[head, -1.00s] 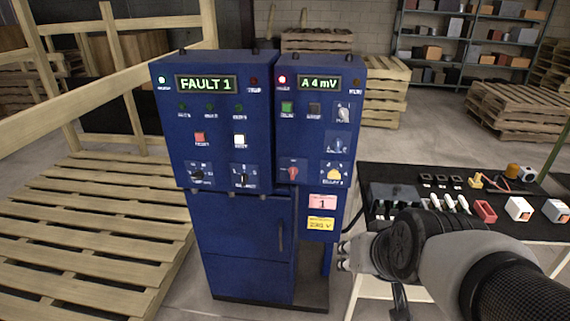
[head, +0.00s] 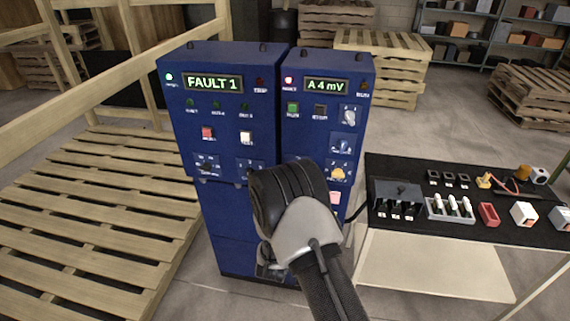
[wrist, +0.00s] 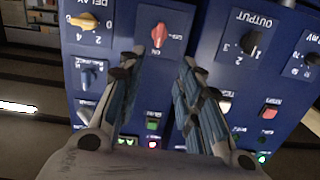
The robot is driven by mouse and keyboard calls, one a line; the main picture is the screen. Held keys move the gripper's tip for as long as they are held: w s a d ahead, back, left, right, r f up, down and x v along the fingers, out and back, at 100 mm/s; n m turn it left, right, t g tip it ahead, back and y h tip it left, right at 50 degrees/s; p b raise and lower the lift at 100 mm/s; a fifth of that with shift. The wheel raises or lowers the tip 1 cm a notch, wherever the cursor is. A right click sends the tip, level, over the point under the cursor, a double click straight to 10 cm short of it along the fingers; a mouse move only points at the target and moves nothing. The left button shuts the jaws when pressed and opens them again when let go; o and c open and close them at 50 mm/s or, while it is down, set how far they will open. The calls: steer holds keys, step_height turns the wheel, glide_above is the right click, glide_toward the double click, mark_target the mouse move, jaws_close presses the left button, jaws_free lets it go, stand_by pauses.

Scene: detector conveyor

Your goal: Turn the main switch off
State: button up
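In the head view my wrist covers the red knob and the fingers. The blue cabinet (head: 232,115) reads FAULT 1 on its left display (head: 213,83) and A 4 mV on the right display (head: 326,86).
Close to the knob in the wrist view are a yellow knob (wrist: 88,21), a dark knob (wrist: 90,78) and the OUTPUT knob (wrist: 250,42). A black-topped table (head: 385,165) with small parts stands to the right. A pallet platform (head: 90,215) lies left.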

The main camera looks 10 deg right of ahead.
steer(key=b+x, duration=0.2)
steer(key=x, duration=1.4)
steer(key=shift+f+t+h, duration=0.2)
steer(key=shift+t+h, duration=0.1)
steer(key=shift+t, duration=0.1)
steer(key=shift+d, duration=0.15)
steer(key=shift+c, duration=0.4)
jaws_close()
